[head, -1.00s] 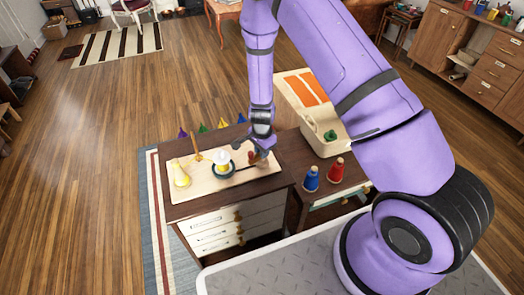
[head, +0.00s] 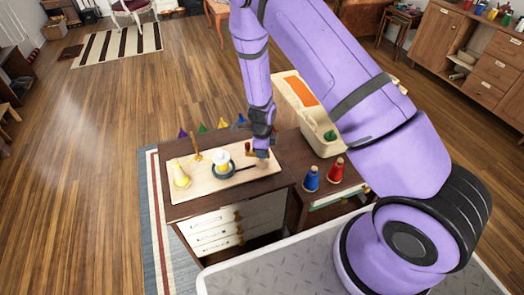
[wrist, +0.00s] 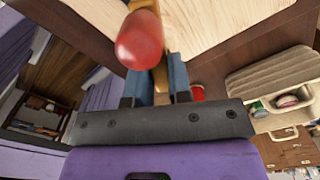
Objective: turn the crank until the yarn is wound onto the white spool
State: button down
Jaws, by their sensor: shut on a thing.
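The white spool (head: 221,156) stands upright on a dark round base, with yellow at its middle, on a pale board on the cabinet top. A yellow yarn cone (head: 181,174) stands at the board's left, with a wooden post (head: 196,146) between them. My gripper (head: 262,152) is over the board's right part, right of the spool. In the wrist view my blue fingers (wrist: 157,75) are shut on a brass-coloured part of the crank (wrist: 160,88), below a red knob (wrist: 138,40). Much of the crank is hidden by my gripper, and the yarn strand is too fine to make out.
Blue (head: 311,178) and red (head: 336,170) spools stand on the lower side table at right. A beige bin (head: 318,138) holding something green is behind them. Small coloured cones (head: 222,123) line the cabinet's far edge. Open wooden floor lies left.

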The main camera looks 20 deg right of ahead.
jog(key=shift+m, duration=0.7)
jog(key=c, duration=1)
grip_release()
jog(key=shift+c, duration=0.2)
jog(key=shift+r, duration=0.15)
notch_tip(320, 180, up, 11)
jog(key=shift+f, duration=0.2)
